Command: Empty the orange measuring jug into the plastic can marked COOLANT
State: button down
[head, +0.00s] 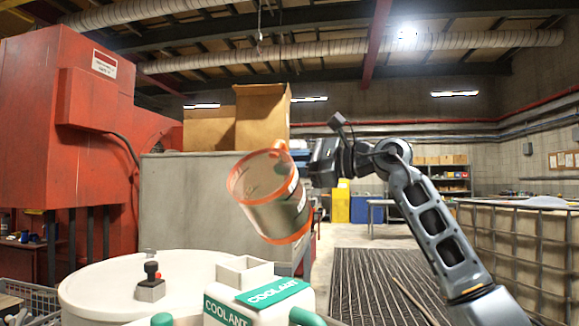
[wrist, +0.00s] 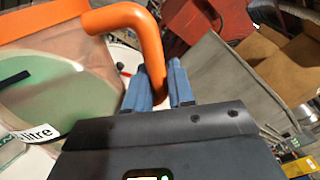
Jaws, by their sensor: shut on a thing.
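The orange-rimmed measuring jug (head: 272,212) is clear-walled and hangs tilted in the air in the head view, its mouth facing left and up. My gripper (head: 312,168) is on its right, shut on the orange handle, as the wrist view (wrist: 160,88) shows. Pale green shows through the jug wall (wrist: 60,105) in the wrist view; I cannot tell how much liquid that is. The white plastic can (head: 244,268) with green COOLANT labels stands below the jug at the bottom of the head view, apart from it. Its square raised top shows; I cannot see inside it.
A red machine (head: 75,130) stands at the left. Cardboard boxes (head: 262,117) sit on a grey cabinet (head: 190,205) behind. A caged tank (head: 520,245) is at the right.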

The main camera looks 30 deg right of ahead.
aim_at(280, 145)
jog(key=shift+s+a+r+n+b, duration=0.25)
jog(key=shift+a+r+n+b, duration=0.15)
jog(key=shift+n+b, duration=0.25)
jog(key=shift+s+a+r+n+b, duration=0.3)
jog(key=shift+r+n+b, duration=0.1)
jog(key=shift+n+b, duration=0.25)
dwell(1.9)
jog(key=shift+s+a+r+n+b, duration=0.3)
jog(key=shift+a+n+b, duration=0.25)
jog(key=shift+n+b, duration=0.2)
dwell(1.1)
jog(key=shift+s+a+n+b, duration=0.55)
jog(key=shift+a+n+b, duration=0.25)
jog(key=shift+b, duration=0.45)
dwell(1.6)
